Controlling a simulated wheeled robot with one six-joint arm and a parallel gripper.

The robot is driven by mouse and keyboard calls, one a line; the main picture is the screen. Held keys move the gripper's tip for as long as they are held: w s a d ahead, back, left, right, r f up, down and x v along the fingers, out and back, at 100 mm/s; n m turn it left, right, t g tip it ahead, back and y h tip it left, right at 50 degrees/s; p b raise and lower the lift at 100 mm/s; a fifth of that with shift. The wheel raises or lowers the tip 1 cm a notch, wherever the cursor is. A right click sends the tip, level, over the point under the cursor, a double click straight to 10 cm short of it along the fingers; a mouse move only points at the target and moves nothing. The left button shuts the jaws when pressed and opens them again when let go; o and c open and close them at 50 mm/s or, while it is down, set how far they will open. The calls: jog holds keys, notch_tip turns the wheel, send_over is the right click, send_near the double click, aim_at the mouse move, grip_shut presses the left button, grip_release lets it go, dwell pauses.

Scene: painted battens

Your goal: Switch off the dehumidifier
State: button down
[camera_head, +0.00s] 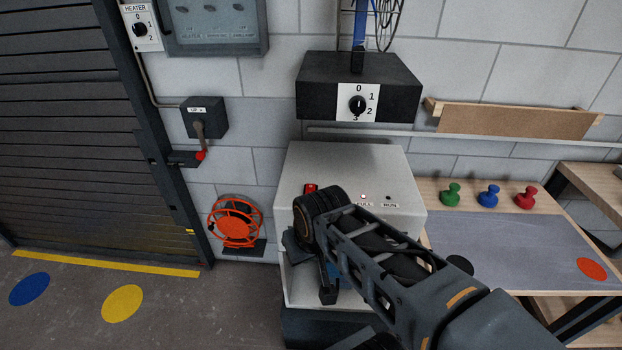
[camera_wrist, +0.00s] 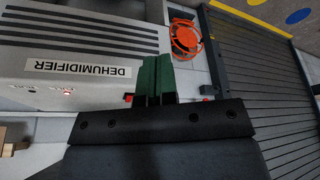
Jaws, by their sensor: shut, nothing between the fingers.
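The dehumidifier (camera_head: 300,165) is a pale grey box below the black dial unit. Its name label shows upside down in the wrist view (camera_wrist: 78,68). A red switch (camera_head: 311,188) sits on its top at the left, partly hidden by my wrist; a red bit beside my fingers in the wrist view (camera_wrist: 128,97) looks like it. The lamp marked FULL (camera_head: 363,197) is lit, reddish in the wrist view (camera_wrist: 68,92). The lamp marked RUN (camera_head: 388,198) looks dark. My gripper (camera_head: 328,292) points down in front of the box, its green fingers (camera_wrist: 155,72) shut and empty.
A black box with a dial (camera_head: 357,105) is on the wall above. An orange cable reel (camera_head: 236,222) and a lever with a red knob (camera_head: 201,155) are left. A bench (camera_head: 435,185) with green, blue and red knobs stands right. The floor at left is clear.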

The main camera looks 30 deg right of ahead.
jog(key=w+d+r+n+g+b, duration=0.1)
jog(key=w+d+r+n, duration=0.2)
jog(key=w+r, duration=0.25)
jog(key=w+d+r+n+b, duration=0.1)
jog(key=w+d+r+n, duration=0.1)
jog(key=w+r+n, duration=0.35)
jog(key=r+n+g+b, duration=0.1)
jog(key=r+n+g, duration=0.1)
jog(key=n, duration=0.2)
send_over(310, 186)
jog(key=s, duration=0.2)
jog(key=shift+w+a+f+m+h, duration=0.25)
jog(key=shift+a+h, duration=0.05)
jog(key=shift+a, duration=0.15)
jog(key=f, duration=0.4)
jog(key=w+f+b, duration=0.1)
jog(key=f, duration=0.9)
jog(key=shift+w+d+b, duration=0.2)
jog(key=shift+d+b, duration=0.2)
